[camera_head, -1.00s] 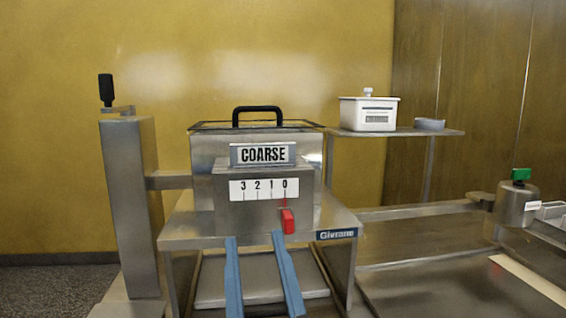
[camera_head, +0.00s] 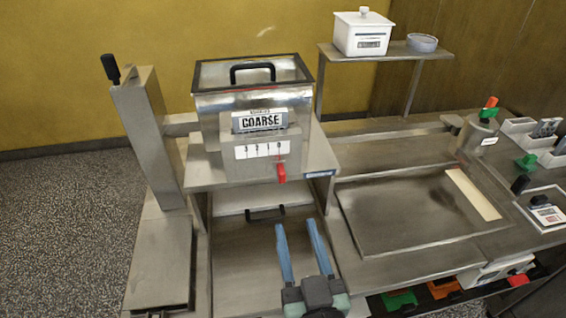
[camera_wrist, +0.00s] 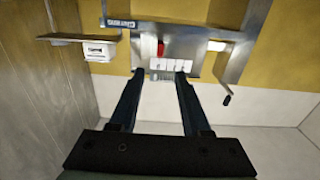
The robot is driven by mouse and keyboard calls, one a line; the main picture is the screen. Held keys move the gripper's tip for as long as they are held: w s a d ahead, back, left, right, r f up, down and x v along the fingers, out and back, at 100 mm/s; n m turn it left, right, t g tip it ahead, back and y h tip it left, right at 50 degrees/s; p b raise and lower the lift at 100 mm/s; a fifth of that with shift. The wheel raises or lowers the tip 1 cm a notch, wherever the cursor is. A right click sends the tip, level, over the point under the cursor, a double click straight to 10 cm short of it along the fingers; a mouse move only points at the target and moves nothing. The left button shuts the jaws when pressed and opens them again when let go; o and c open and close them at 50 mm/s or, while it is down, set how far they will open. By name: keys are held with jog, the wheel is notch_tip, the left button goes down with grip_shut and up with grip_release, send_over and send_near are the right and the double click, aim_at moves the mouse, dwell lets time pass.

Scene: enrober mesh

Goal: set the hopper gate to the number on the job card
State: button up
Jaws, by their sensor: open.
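The hopper (camera_head: 252,97) stands on a steel stand, with a sign reading COARSE on its front. Below the sign is a white scale (camera_head: 262,149) marked 3, 2, 1, 0 from left to right. The red gate knob (camera_head: 281,173) sits under the 0 at the right end; it also shows in the wrist view (camera_wrist: 160,48). My gripper (camera_head: 296,232) is open and empty, its two blue fingers below and in front of the hopper, apart from the knob. In the wrist view my fingers (camera_wrist: 158,78) point towards the scale. I cannot make out a job card.
A crank post (camera_head: 150,135) stands left of the hopper. A shelf (camera_head: 390,52) at the back right holds a white lidded box (camera_head: 362,32) and a small bowl (camera_head: 421,42). A tray (camera_head: 400,215) with a pale strip lies right. A steel cylinder (camera_head: 478,137) and bins stand far right.

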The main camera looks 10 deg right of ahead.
aim_at(283, 179)
jog(key=w+p, duration=0.4)
jog(key=w, duration=0.8)
jog(key=shift+w, duration=0.35)
grip_shut()
dwell(0.9)
